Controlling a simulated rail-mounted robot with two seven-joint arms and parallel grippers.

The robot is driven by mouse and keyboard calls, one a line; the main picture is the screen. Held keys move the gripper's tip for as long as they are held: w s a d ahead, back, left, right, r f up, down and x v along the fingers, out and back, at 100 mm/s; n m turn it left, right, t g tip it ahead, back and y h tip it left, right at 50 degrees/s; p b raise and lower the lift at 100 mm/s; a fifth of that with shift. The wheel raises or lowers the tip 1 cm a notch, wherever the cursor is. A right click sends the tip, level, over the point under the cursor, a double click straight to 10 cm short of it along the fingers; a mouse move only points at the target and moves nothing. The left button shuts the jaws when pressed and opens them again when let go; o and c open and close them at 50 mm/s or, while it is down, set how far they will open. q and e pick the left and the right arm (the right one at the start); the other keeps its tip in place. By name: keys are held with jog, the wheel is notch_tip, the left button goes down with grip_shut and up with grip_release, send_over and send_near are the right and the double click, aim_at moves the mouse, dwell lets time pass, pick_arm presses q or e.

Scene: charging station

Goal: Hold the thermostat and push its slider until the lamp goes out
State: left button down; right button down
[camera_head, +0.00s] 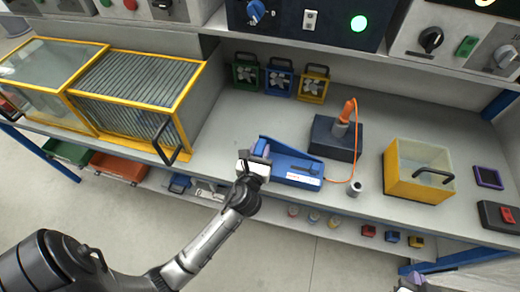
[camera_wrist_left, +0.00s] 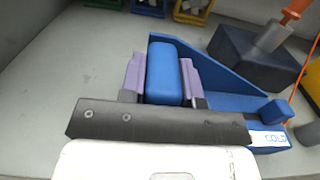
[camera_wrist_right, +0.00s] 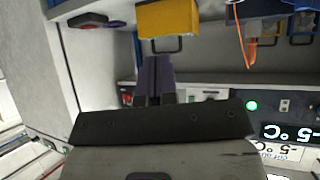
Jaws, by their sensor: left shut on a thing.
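The blue thermostat (camera_head: 290,162) lies on the bench, with a sloped side wall. A small blue block (camera_wrist_left: 277,112), possibly its slider, stands near the white "COLD" label (camera_wrist_left: 268,139). My left gripper (camera_head: 258,158) is shut on the thermostat's raised blue grip (camera_wrist_left: 165,72), with one purple finger on each side. My right gripper (camera_wrist_right: 154,75) is empty, its purple fingers together. In the head view it only just shows at the bottom edge, away from the thermostat. A round green lamp (camera_head: 358,23) is lit on the dark panel above the bench.
A dark block with an orange-handled tool (camera_head: 345,118) and orange cable stands just behind the thermostat. A grey cup (camera_head: 355,188) and a yellow bin (camera_head: 418,171) are to its right. A yellow-framed rack (camera_head: 140,92) is on the left.

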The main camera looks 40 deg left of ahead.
jog(key=w+a+r+n+t+y, duration=0.2)
jog(key=w+a+r, duration=0.4)
jog(key=r, duration=0.4)
jog(key=w+a+r+n+g+y, duration=0.1)
jog(key=w+a+r+n, duration=0.2)
jog(key=a+r, duration=0.6)
jog(key=w+a+r+n+g+y, duration=0.1)
jog(key=w+a+r+n+y, duration=0.2)
jog(key=a, duration=0.9)
jog(key=w+a+f+g+h, duration=0.4)
jog(key=a+f+h, duration=0.1)
jog(key=a+f, duration=0.25)
jog(key=d+f+m+g+h, duration=0.1)
jog(key=f+m+g, duration=0.1)
jog(key=f, duration=0.6)
jog(key=d+f+m+g, duration=0.2)
jog(key=f+m, duration=0.3)
jog(key=f, duration=0.3)
jog(key=d+f+m+g+h, duration=0.1)
jog(key=f+m+g, duration=0.1)
jog(key=f+m, duration=0.2)
jog(key=shift+s+d+f+g+h, duration=0.1)
jog(key=shift+d+f+g+h, duration=0.1)
jog(key=shift+f, duration=0.75)
jog(key=shift+d+f+g+h, duration=0.1)
jog(key=shift+d+f, duration=0.1)
jog(key=shift+f, duration=0.75)
jog(key=shift+d+f, duration=0.1)
jog(key=shift+f, duration=0.25)
